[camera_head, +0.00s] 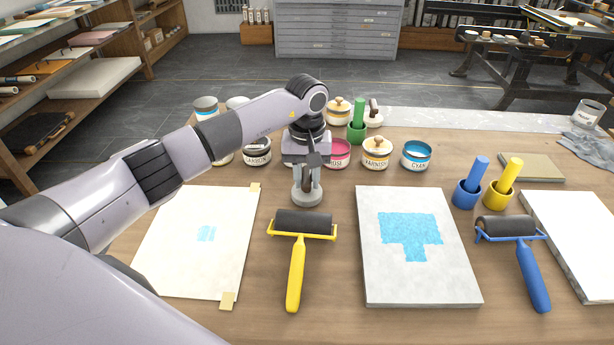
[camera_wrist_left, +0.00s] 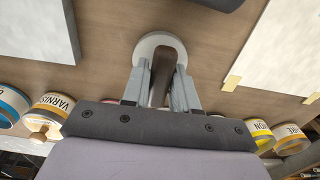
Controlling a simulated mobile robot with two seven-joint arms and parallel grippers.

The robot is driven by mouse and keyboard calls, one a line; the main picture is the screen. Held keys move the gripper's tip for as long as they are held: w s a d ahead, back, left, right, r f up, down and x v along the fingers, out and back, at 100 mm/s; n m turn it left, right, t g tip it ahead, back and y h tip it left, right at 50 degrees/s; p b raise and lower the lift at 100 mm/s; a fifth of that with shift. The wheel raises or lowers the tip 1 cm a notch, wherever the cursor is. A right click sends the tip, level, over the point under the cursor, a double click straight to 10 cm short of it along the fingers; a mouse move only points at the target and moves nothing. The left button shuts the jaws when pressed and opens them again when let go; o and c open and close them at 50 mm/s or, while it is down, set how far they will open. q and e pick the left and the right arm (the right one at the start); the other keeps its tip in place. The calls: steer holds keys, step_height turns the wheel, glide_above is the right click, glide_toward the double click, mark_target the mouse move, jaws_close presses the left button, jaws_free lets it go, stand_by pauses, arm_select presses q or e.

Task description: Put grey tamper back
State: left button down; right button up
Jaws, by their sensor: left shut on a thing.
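The grey tamper (camera_head: 307,196) has a round pale grey base and a dark handle. My left gripper (camera_head: 307,178) is shut on its handle. The tamper is upright over the table, behind the yellow-handled roller; I cannot tell whether its base touches the wood. In the left wrist view the tamper's round base (camera_wrist_left: 150,43) shows beyond the fingers of my left gripper (camera_wrist_left: 164,88), with the dark handle between them. My right gripper is not in view.
Ink tins and a varnish tin (camera_head: 376,155) stand behind the gripper. Blue (camera_head: 466,195), yellow (camera_head: 496,196) and green (camera_head: 357,133) holders contain coloured handles. The yellow-handled roller (camera_head: 297,260), litho stone (camera_head: 420,290), paper sheet (camera_head: 170,260) and blue-handled roller (camera_head: 532,275) lie in front.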

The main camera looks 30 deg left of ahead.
mark_target(307, 175)
arm_select(q)
steer(key=shift+f, duration=0.1)
steer(key=shift+f, duration=0.15)
steer(key=c, duration=0.9)
jaws_free()
step_height(307, 175, up, 12)
steer(key=shift+r, duration=0.15)
steer(key=shift+r, duration=0.1)
